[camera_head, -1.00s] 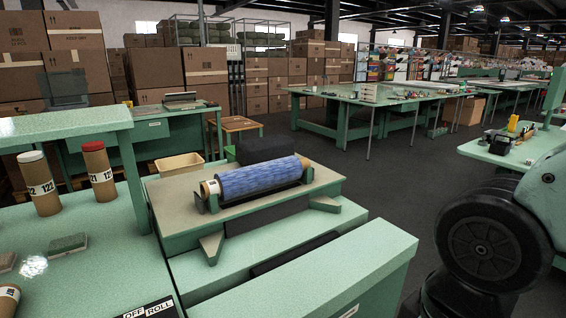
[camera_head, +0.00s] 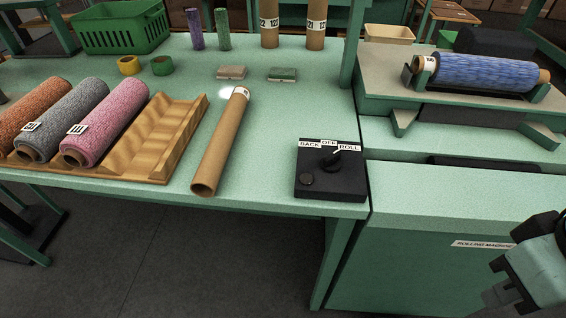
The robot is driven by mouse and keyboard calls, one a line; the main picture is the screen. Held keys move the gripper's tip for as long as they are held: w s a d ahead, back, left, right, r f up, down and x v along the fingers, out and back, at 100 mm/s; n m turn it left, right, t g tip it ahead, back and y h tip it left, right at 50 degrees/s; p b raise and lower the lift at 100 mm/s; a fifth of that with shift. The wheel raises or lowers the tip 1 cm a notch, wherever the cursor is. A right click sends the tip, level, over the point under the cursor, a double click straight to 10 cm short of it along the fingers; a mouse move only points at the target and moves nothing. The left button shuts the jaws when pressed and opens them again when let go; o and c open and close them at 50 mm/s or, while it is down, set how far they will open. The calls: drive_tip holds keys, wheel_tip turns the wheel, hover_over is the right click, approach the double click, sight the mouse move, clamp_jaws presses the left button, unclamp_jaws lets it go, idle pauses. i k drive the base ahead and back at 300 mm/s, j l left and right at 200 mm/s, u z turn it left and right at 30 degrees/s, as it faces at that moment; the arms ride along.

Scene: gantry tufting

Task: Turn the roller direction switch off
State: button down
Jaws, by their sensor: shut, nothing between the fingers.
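The switch box (camera_head: 315,188) is black and sits at the front right corner of the green table. Its labels read BACK, OFF and ROLL from left to right. The dark switch knob (camera_head: 330,161) on it has a light mark that points up and right, toward the ROLL label (camera_head: 349,147). A round black button (camera_head: 306,179) is at the box's lower left. Part of my arm shows at the lower right edge, well apart from the box. I cannot make out my gripper's fingertips there.
A cardboard tube (camera_head: 220,145) lies left of the box. A wooden rack (camera_head: 165,135) stands beside yarn rolls farther left. The rolling machine (camera_head: 440,210) with a blue roll (camera_head: 485,72) is at right. The tabletop between tube and box is clear.

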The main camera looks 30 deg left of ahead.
sight(331, 164)
drive_tip(key=u, duration=1)
